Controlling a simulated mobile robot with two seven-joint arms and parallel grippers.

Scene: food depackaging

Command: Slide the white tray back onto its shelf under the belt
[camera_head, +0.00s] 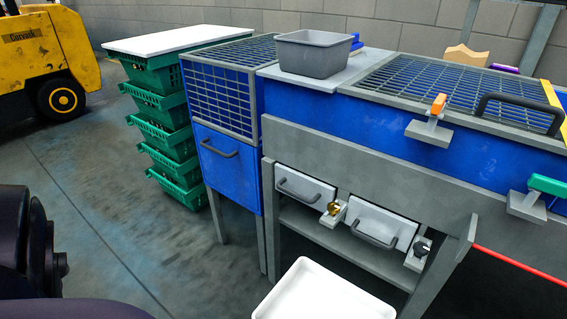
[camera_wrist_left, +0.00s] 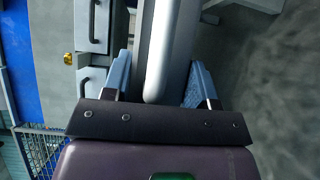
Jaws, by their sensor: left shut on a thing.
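The white tray (camera_head: 318,297) shows at the bottom edge of the head view, in front of the grey machine frame, with its near part cut off. The grey shelf (camera_head: 340,243) is under the belt machine, below two drawers. In the left wrist view my left gripper (camera_wrist_left: 158,78) has its two blue fingers on either side of the pale, rounded edge of the tray (camera_wrist_left: 170,45) and is shut on it. In the head view only dark parts of my arm show at the lower left. My right gripper is in neither view.
Two drawers with dark handles (camera_head: 377,222) sit above the shelf, with small latches beside them. A grey leg (camera_head: 440,265) stands right of the shelf opening. Stacked green crates (camera_head: 168,140) stand at the left. A grey bin (camera_head: 313,55) is on top.

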